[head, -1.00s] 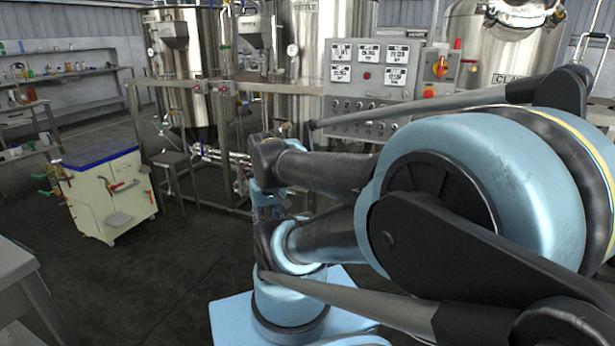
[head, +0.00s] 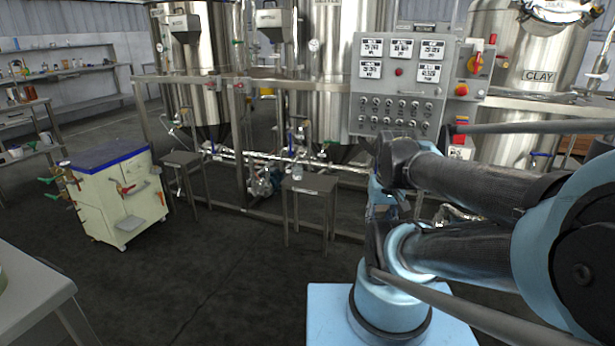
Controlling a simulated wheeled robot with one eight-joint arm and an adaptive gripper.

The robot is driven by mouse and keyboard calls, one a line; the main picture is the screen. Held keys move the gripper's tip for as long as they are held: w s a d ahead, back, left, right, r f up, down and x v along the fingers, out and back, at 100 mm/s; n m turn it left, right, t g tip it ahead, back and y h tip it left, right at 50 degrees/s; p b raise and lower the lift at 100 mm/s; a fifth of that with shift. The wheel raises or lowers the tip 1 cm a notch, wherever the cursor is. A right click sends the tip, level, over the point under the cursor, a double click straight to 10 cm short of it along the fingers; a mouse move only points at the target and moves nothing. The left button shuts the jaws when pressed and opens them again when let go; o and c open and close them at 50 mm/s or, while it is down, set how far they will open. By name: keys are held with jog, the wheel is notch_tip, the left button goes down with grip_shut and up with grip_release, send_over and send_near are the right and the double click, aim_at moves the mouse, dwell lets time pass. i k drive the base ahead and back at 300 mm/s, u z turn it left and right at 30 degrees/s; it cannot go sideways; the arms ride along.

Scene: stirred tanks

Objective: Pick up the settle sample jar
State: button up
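A small pale, clear-looking item (head: 297,172) shows at the back of the dark stool (head: 310,184) below the middle tank. It may be a jar, but it is too small to tell whether it is the settle sample jar. No other jar can be made out for certain. My arm fills the right side of the picture, some way to the right of that stool. My gripper is not in view.
A second dark stool (head: 182,158) stands further left, beside a cream cart (head: 122,205) with a blue-edged top. Steel tanks (head: 190,75), pipes and a control panel (head: 398,85) stand behind. A grey table (head: 30,290) is at lower left. The floor between is clear.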

aim_at(297, 170)
jog(key=z, duration=0.05)
jog(key=i, duration=1)
jog(key=u, duration=0.05)
